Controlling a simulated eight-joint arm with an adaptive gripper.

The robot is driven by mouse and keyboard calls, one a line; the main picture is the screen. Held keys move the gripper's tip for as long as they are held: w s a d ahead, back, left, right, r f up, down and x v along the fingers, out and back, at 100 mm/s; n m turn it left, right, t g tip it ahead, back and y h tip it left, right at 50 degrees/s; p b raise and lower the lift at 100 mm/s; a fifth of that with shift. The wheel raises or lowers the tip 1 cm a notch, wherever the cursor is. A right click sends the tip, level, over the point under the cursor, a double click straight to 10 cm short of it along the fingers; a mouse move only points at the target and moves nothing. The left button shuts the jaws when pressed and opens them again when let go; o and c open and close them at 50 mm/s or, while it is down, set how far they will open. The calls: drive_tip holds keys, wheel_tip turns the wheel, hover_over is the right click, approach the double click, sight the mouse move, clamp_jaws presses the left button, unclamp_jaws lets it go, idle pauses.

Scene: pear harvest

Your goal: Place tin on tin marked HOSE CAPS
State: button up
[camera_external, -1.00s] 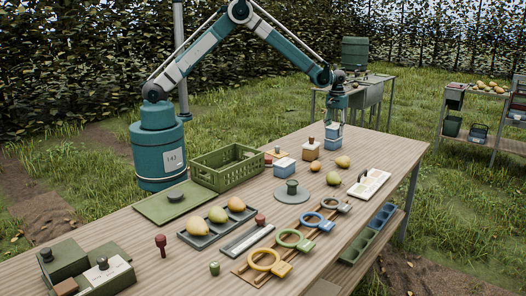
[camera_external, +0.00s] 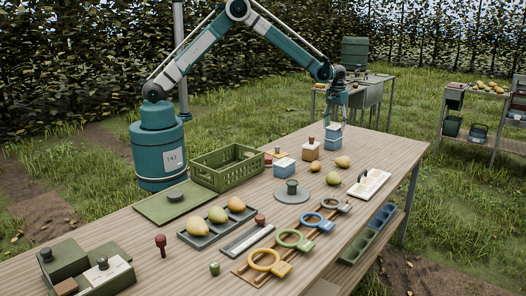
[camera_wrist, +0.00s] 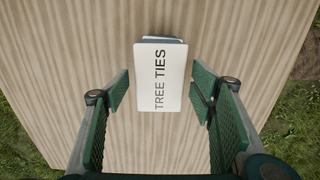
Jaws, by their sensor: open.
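A tin with a white lid marked TREE TIES (camera_wrist: 159,78) lies between and beyond my fingers in the wrist view. A blue edge shows at its far side. In the external view a blue tin (camera_external: 333,143) stands at the table's far end, with a pale-topped blue part above it that looks like a second stacked tin. My gripper (camera_external: 336,118) is directly above it, open; its fingers (camera_wrist: 160,92) are clear of the lid on both sides. No lid marked HOSE CAPS is readable.
A blue, white-lidded tin (camera_external: 285,168) and a tan tin (camera_external: 311,153) stand nearby. Pears (camera_external: 333,178) lie loose. A green crate (camera_external: 226,166), a pear tray (camera_external: 216,234) and coloured rings (camera_external: 290,240) occupy the table. The table's far right edge is close to the stack.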

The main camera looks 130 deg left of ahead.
sight(335, 126)
wheel_tip(335, 126, up, 10)
drive_tip(key=shift+f, duration=0.25)
idle(0.7)
idle(0.4)
